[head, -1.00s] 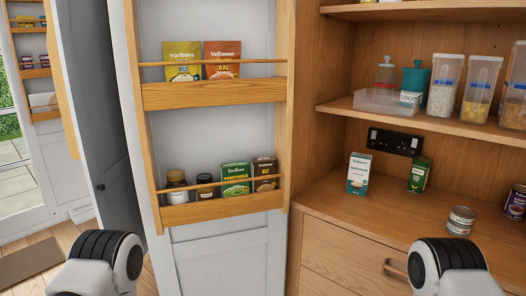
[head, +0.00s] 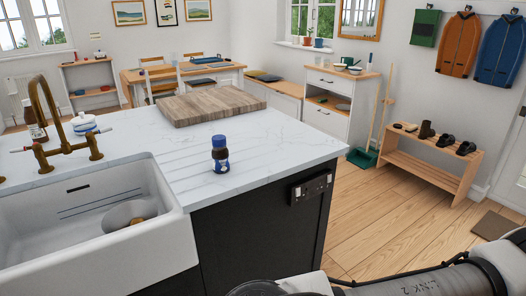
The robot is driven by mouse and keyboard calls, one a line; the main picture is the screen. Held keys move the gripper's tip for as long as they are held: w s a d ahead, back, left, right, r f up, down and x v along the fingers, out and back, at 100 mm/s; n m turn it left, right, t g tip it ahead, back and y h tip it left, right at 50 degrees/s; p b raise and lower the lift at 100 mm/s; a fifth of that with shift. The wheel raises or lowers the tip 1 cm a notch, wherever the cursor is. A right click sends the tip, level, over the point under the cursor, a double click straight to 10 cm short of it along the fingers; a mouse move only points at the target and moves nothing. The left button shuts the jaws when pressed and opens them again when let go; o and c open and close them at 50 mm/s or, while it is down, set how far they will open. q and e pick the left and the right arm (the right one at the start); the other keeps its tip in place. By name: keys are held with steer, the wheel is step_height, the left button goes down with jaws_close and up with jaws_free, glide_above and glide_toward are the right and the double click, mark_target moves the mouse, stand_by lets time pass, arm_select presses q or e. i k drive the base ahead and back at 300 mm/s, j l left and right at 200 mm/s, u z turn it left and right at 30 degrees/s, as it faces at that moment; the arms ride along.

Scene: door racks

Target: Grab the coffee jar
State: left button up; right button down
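A small dark jar with a blue lid and a blue band (head: 220,154) stands upright on the white worktop, right of the sink. Its label is too small to read, so I cannot tell if it holds coffee. Neither of my grippers is in view. Only parts of my own arm show along the bottom right, well in front of the counter. The door rack with jars is out of view now.
A white sink (head: 95,241) with a bowl (head: 130,214) and a brass tap (head: 55,130) are at the left. A wooden board (head: 211,104) lies behind the jar. The worktop (head: 275,150) around the jar is clear. Open floor (head: 370,205) lies to the right.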

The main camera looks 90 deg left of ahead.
mark_target(219, 152)
steer(key=u, duration=3.05)
